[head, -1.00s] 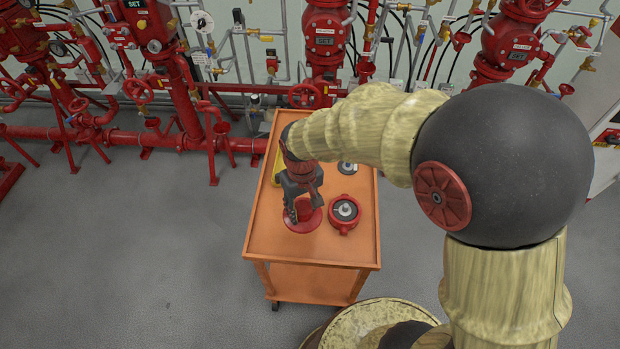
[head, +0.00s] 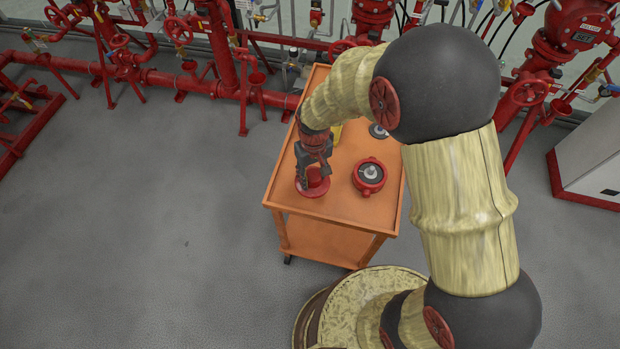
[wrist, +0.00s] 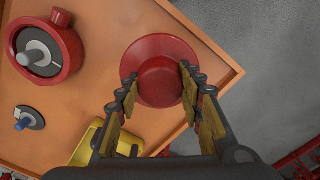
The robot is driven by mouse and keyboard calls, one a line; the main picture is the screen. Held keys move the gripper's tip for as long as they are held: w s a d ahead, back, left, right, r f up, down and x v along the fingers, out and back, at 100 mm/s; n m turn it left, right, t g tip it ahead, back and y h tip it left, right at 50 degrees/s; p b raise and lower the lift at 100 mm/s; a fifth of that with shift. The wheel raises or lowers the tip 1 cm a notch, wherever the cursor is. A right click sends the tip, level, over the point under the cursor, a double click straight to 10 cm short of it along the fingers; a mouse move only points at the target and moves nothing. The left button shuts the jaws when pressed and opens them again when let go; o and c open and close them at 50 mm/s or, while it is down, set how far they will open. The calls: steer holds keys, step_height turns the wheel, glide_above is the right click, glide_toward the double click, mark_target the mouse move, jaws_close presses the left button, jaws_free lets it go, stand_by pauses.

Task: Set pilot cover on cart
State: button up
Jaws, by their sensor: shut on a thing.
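The pilot cover (head: 313,186) is a red round cap with a wide flange and a raised middle. It is at the near left corner of the orange cart (head: 345,208). My gripper (head: 314,168) points down with its fingers shut on the raised middle. In the wrist view the cover (wrist: 160,48) is between the two fingers (wrist: 159,84), over the cart top near its edge. The flange looks at or very close to the cart surface; I cannot tell whether it touches. Part of its far side is hidden by the fingers.
A red round housing (head: 369,177) with a dark inside and metal stem stands right of the cover. A small dark disc (head: 379,131) and a yellow object (wrist: 86,142) lie farther back on the cart. Red valve piping (head: 150,78) lines the wall. Left floor is clear.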

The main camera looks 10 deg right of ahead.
mark_target(309, 174)
steer(key=w+f, duration=0.3)
steer(key=shift+a+f+b, duration=0.2)
steer(key=shift+a+b, duration=0.1)
steer(key=shift+a, duration=0.05)
steer(key=shift+f+b, duration=0.45)
steer(key=shift+f, duration=1.05)
steer(key=shift+f, duration=0.15)
steer(key=o, duration=1.2)
steer(key=shift+o, duration=0.2)
step_height(309, 174, up, 12)
steer(key=p, duration=0.2)
steer(key=shift+r+p, duration=0.2)
steer(key=shift+p, duration=0.1)
